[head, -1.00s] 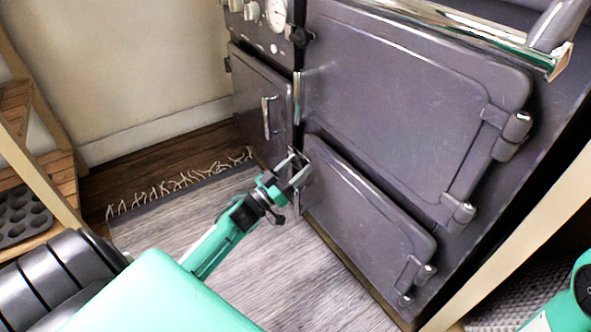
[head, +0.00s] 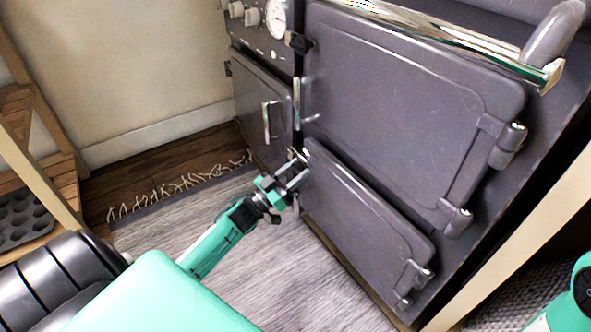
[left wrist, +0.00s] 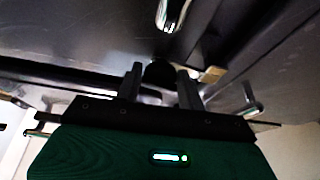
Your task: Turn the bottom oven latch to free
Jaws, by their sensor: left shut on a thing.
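The bottom oven door (head: 355,215) is a dark grey panel low on the range, and it looks shut. Its latch is at the door's left edge, mostly hidden behind my left gripper (head: 299,178) in the head view. In the left wrist view, my left gripper (left wrist: 162,84) has its two fingers on either side of a dark rounded end of the latch (left wrist: 160,74). It is shut on that latch. The latch's exact angle is hard to tell. My right gripper is out of view; only part of that arm shows at the lower right.
The larger upper oven door (head: 400,110) is above, with a chrome rail (head: 450,40) over it. A narrow door with an upright handle (head: 267,122) is on the left. A wooden shelf (head: 40,170) stands far left. A grey rug (head: 285,265) covers the floor.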

